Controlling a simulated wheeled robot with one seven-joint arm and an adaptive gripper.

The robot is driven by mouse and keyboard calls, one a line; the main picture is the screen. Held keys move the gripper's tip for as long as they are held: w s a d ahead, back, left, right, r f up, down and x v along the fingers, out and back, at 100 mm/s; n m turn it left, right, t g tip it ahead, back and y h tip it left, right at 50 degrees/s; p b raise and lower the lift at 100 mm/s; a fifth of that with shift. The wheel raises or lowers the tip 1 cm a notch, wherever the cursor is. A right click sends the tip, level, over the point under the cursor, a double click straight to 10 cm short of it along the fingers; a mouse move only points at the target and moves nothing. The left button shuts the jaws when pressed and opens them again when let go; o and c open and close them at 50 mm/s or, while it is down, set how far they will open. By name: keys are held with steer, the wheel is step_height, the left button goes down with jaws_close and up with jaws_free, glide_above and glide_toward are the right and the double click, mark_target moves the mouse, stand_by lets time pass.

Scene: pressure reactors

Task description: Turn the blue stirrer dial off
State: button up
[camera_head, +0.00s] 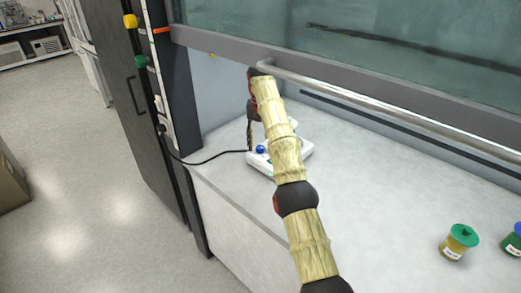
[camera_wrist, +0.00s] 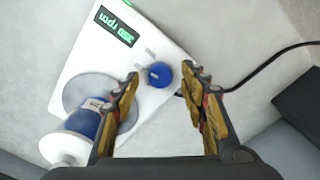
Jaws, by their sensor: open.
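The blue stirrer dial (camera_wrist: 159,75) sits on the front of the white stirrer (camera_wrist: 82,45). In the wrist view it lies between and just beyond the tips of my open gripper (camera_wrist: 161,74). The stirrer's green display (camera_wrist: 115,25) appears to read 350 rpm, upside down. A vessel with a blue body (camera_wrist: 85,122) stands on the round plate (camera_wrist: 98,92), partly hidden by the left finger. In the head view the blue dial (camera_head: 261,149) shows left of my arm, and my gripper (camera_head: 250,138) hangs above it. Much of the stirrer is hidden behind my arm.
A black cable (camera_head: 205,159) runs left from the stirrer across the white worktop (camera_head: 370,190). A raised sash with a metal bar (camera_head: 400,110) spans above. The worktop between is clear.

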steer(key=shift+f, duration=0.7)
steer(key=shift+c, duration=1.1)
jaws_close()
